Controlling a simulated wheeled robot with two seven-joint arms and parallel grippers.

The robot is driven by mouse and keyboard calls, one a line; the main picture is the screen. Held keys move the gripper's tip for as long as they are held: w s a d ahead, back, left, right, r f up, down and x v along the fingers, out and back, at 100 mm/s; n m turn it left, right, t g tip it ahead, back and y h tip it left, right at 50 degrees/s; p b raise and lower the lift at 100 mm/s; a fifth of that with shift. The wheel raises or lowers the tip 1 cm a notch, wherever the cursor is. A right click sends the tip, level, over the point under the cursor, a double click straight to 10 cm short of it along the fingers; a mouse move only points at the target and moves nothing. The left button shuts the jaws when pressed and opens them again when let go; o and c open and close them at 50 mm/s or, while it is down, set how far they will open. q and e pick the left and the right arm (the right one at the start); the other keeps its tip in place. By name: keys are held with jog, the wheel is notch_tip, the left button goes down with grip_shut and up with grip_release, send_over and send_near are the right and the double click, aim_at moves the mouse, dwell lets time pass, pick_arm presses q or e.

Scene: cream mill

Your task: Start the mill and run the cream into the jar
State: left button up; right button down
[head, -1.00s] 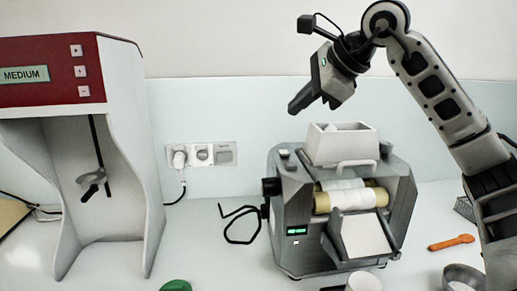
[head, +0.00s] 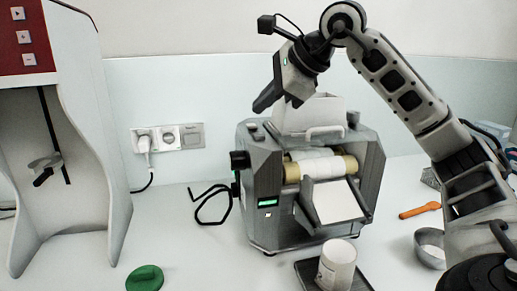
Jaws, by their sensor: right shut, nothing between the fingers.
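The grey mill (head: 262,172) stands mid-counter, with a white hopper (head: 308,114) on top, pale rollers (head: 318,166) and a sloping white apron (head: 335,201) in front. A small green display (head: 268,202) is lit on its front. A small button (head: 252,125) sits on its top left. The white jar (head: 337,265) stands upright on a dark plate below the apron. My right gripper (head: 265,104) is shut and empty, above the mill's top left, in front of the hopper's left side. I cannot see inside the hopper. My left gripper is out of view.
A green lid (head: 145,278) lies at the front left. A tall machine with a red panel (head: 25,40) stands at the left. A black cable lies left of the mill. An orange spatula (head: 420,210) and a grey bowl (head: 430,249) are at the right, by my arm.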

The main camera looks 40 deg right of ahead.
aim_at(264, 135)
notch_tip(264, 135, down, 2)
jog(key=shift+f+b, duration=0.1)
jog(key=shift+b, duration=0.4)
jog(key=shift+f, duration=0.25)
dwell(0.8)
jog(key=shift+f+b, duration=0.1)
jog(key=shift+b, duration=0.2)
dwell(0.4)
jog(key=shift+f, duration=0.3)
